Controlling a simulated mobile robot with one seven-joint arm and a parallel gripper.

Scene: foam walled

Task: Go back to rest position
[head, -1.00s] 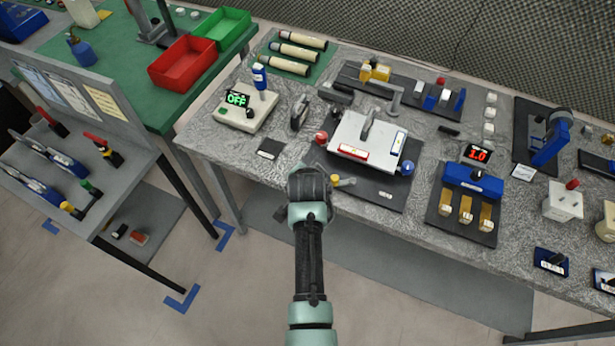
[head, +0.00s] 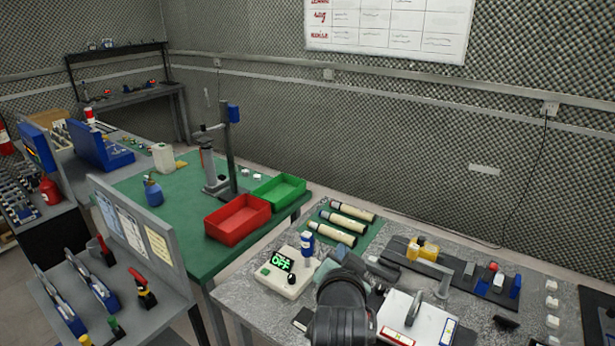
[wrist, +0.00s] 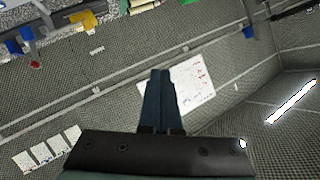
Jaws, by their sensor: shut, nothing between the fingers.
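My gripper (wrist: 160,75) shows in the wrist view with its two dark fingers pressed together and nothing between them. It is raised and faces the foam-covered wall and the white chart (wrist: 190,88). In the head view my dark arm (head: 342,305) rises at the bottom centre, in front of the grey speckled bench (head: 245,300). The fingers cannot be made out in the head view.
The bench holds a device reading OFF (head: 290,272), a white box (head: 420,318) with a handle and several cream tubes (head: 345,222). A red bin (head: 238,220) and a green bin (head: 278,190) stand on the green table (head: 180,215). A tool rack (head: 135,240) is at left.

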